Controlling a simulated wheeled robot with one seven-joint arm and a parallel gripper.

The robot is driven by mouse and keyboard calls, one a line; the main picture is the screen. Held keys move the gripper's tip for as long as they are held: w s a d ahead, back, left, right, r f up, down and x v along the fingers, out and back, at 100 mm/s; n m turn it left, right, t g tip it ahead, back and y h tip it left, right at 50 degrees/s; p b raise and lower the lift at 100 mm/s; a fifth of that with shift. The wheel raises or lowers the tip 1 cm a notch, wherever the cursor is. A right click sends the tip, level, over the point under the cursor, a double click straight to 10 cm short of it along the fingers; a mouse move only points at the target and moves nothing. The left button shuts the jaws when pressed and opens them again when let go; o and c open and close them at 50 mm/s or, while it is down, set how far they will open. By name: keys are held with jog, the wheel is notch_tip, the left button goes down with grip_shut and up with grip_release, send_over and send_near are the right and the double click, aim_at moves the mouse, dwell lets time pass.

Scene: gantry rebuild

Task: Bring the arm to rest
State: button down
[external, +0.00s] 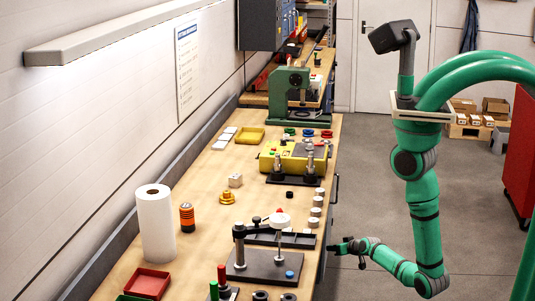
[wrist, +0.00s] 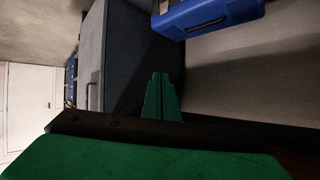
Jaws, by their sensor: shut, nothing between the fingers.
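My green arm hangs down from its mount at the right of the external view, beyond the bench's right edge. Its lower part bends back left toward the bench. My gripper (external: 337,248) is small and dark at that end, close to the bench's right side, and I cannot tell whether it touches. In the wrist view my gripper's two green fingers (wrist: 160,82) lie together, shut and empty.
The wooden bench (external: 212,186) carries a dark stand plate (external: 262,266), a yellow fixture (external: 290,158), a paper towel roll (external: 155,225) and a red tray (external: 147,283). A blue case (wrist: 205,14) shows in the wrist view. A red cabinet (external: 521,150) stands right. Grey floor between is clear.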

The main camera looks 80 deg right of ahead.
jog(key=s+a+r+n+t+y, duration=0.15)
jog(key=a+r+n, duration=0.3)
jog(key=a, duration=0.85)
jog(key=a+r+n+t+y, duration=0.25)
jog(key=a+r, duration=0.25)
jog(key=a, duration=0.8)
jog(key=s+a+r+n+t+y, duration=0.1)
jog(key=s+a+r+n+y, duration=0.1)
jog(key=a+r, duration=0.5)
jog(key=s+a+r+n+t+y, duration=0.1)
jog(key=s+a+r+t+y, duration=0.1)
jog(key=a+r, duration=0.5)
jog(key=s+a+y, duration=0.1)
jog(key=s+a, duration=0.1)
jog(key=a, duration=0.1)
jog(key=shift+a+r+n, duration=0.2)
jog(key=shift+r+n, duration=0.1)
jog(key=shift+n, duration=0.1)
